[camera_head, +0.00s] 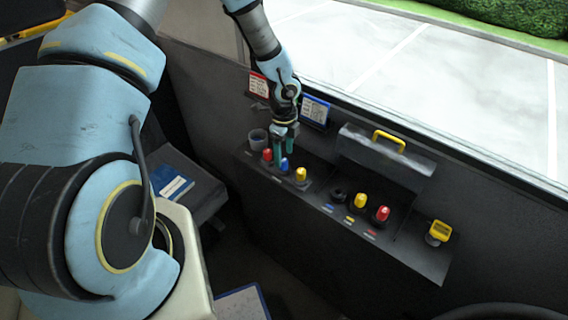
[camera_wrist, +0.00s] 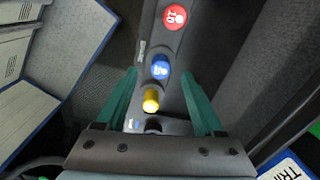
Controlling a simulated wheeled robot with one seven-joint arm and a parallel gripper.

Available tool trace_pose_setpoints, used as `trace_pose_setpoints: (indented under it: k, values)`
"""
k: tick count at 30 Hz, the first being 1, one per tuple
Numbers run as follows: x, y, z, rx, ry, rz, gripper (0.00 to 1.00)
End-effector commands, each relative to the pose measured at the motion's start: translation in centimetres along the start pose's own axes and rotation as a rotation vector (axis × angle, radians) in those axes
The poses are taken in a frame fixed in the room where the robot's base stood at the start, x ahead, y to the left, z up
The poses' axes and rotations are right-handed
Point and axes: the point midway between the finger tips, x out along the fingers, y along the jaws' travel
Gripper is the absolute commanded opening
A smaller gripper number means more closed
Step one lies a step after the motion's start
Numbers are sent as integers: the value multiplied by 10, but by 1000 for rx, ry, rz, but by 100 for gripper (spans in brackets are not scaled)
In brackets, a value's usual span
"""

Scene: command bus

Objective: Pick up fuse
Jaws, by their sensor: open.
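On the ledge under the window stand a red fuse (camera_head: 267,155), a blue fuse (camera_head: 284,163) and a yellow fuse (camera_head: 300,174) in a row. They also show in the wrist view: red (camera_wrist: 175,17), blue (camera_wrist: 160,69) and yellow (camera_wrist: 151,100). Farther right stand a second yellow fuse (camera_head: 361,201) and a second red fuse (camera_head: 382,213). My gripper (camera_head: 284,151) points down over the blue fuse, its teal fingers open. In the wrist view the blue fuse lies between the fingertips (camera_wrist: 160,73). Whether they touch it cannot be told.
A dark empty-looking socket (camera_head: 339,195) sits left of the second yellow fuse. A grey cup (camera_head: 258,138) stands at the ledge's left end. A grey box with a yellow handle (camera_head: 388,140) stands behind. A yellow device (camera_head: 438,231) is at the right end.

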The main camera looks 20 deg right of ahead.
Motion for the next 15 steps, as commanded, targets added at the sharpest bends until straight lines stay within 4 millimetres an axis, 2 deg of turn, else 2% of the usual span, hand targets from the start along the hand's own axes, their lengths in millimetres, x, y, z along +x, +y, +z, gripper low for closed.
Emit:
trace_pose_setpoints:
  k: [8,15]
  values:
    - [34,-1,0,0,0,2,70]
    - [40,-2,0,-1,0,-1,70]
